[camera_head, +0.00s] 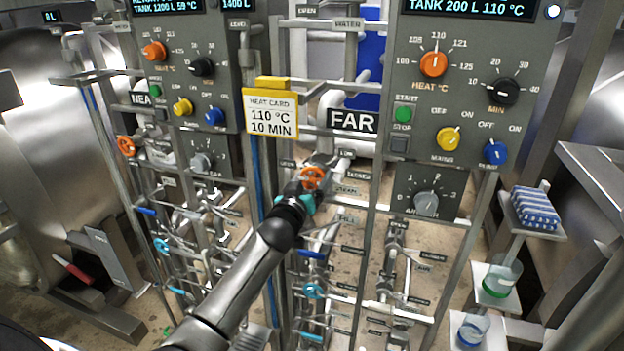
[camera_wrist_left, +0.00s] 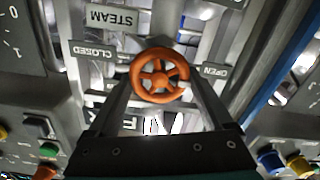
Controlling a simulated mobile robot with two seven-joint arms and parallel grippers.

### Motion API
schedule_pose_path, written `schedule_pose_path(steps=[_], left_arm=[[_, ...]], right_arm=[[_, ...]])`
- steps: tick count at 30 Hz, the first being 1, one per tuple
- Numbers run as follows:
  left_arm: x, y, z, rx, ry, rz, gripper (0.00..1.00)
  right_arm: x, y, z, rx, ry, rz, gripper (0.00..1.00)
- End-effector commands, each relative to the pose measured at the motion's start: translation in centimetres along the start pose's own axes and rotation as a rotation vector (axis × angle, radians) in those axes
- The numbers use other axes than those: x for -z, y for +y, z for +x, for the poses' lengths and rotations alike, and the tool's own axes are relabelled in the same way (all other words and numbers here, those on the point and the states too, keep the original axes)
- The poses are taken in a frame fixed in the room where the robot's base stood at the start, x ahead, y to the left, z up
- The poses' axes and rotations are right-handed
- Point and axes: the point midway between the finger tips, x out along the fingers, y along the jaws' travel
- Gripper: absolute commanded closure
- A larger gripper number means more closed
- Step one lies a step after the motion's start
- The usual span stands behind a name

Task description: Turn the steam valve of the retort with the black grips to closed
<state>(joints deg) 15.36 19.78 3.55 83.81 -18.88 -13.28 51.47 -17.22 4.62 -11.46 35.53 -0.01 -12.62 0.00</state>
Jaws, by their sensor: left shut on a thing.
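The orange steam valve handwheel (camera_head: 313,178) is on the pipework under the FAR sign (camera_head: 352,121). My left gripper (camera_head: 304,187) is shut on this wheel. In the left wrist view the wheel (camera_wrist_left: 158,79) sits between the two dark fingers (camera_wrist_left: 160,88), with a STEAM plate (camera_wrist_left: 112,18) behind it. There a CLOSED plate (camera_wrist_left: 93,53) is on the left and an OPEN plate (camera_wrist_left: 213,72) on the right. I cannot tell the wheel's exact turn angle. No black grips can be made out. My right gripper is out of view.
The far control panel (camera_head: 465,75) hangs to the right. A similar panel (camera_head: 190,105) with another orange wheel (camera_head: 126,146) stands left. A yellow-edged heat card (camera_head: 270,112) reads 110 °C, 10 min. Blue-handled valves and pipes crowd below. Small shelves (camera_head: 535,228) stand at right.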

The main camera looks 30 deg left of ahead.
Motion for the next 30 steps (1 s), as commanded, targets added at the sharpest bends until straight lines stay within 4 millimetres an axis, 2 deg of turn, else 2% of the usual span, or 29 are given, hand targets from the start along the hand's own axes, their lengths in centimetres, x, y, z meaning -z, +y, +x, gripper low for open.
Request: schedule_pose_path(steps=[3,14,20,30], left_arm=[[0.0,0.0,0.0,0.000,-0.001,0.000,0.71],[-0.1,0.0,0.0,0.001,-0.001,0.074,0.71],[-0.1,0.1,0.0,0.001,-0.002,0.208,0.71],[-0.1,0.3,0.0,0.000,-0.002,0.529,0.71]], right_arm=[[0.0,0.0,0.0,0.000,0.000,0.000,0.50],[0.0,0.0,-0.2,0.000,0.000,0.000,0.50],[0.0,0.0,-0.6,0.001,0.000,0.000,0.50],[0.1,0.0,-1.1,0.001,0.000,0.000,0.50]])
